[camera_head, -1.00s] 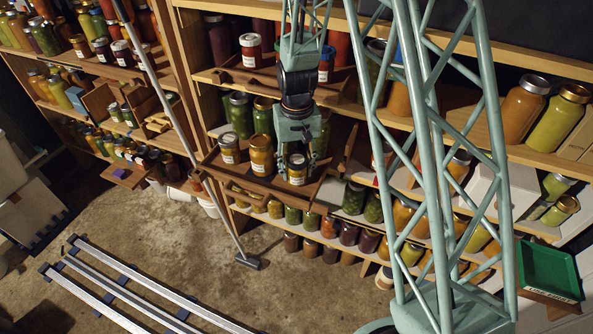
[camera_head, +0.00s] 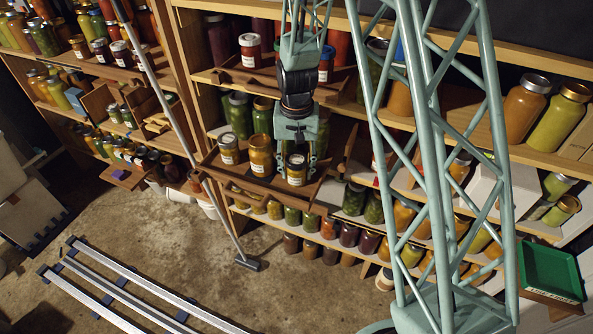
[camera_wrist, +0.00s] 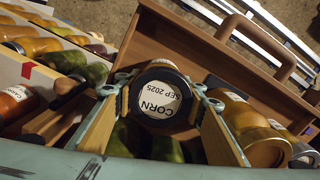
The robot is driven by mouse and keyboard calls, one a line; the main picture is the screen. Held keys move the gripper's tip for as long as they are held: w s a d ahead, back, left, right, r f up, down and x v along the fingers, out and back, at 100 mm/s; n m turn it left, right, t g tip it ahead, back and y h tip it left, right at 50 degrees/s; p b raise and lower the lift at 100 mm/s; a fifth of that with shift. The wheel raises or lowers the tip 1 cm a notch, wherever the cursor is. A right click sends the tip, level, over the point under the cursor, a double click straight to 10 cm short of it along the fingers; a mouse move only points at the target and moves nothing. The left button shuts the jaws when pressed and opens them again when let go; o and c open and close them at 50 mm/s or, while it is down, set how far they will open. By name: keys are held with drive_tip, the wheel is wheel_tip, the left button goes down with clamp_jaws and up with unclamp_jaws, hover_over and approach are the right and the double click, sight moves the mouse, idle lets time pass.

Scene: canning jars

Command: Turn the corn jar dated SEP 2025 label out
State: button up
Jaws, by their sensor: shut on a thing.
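The corn jar (camera_head: 296,176) stands upright in a wooden pull-out tray (camera_head: 318,188), at the right of two other jars. In the wrist view its dark-rimmed lid (camera_wrist: 158,98) carries a round white label reading CORN SEP 2025, tilted and nearly upside down. In the head view a pale label patch shows on its side, too small to read. My gripper (camera_head: 297,165) is shut on this jar from above, one finger on each side. In the wrist view my gripper (camera_wrist: 158,92) has its pale fingers flanking the lid. The jar's lower body is hidden there.
An amber jar (camera_head: 260,156) and another labelled jar (camera_head: 229,150) stand left of the corn jar. The tray's front wall and handle (camera_wrist: 262,38) are close by. Shelves of jars lie above and below. A leaning pole (camera_head: 190,145) stands left of the tray.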

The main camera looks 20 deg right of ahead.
drive_tip(key=shift+m, duration=0.9)
drive_tip(key=o, duration=0.9)
drive_tip(key=shift+o, duration=0.2)
drive_tip(key=shift+r, duration=0.2)
drive_tip(key=shift+r, duration=5.85)
drive_tip(key=shift+r, duration=0.1)
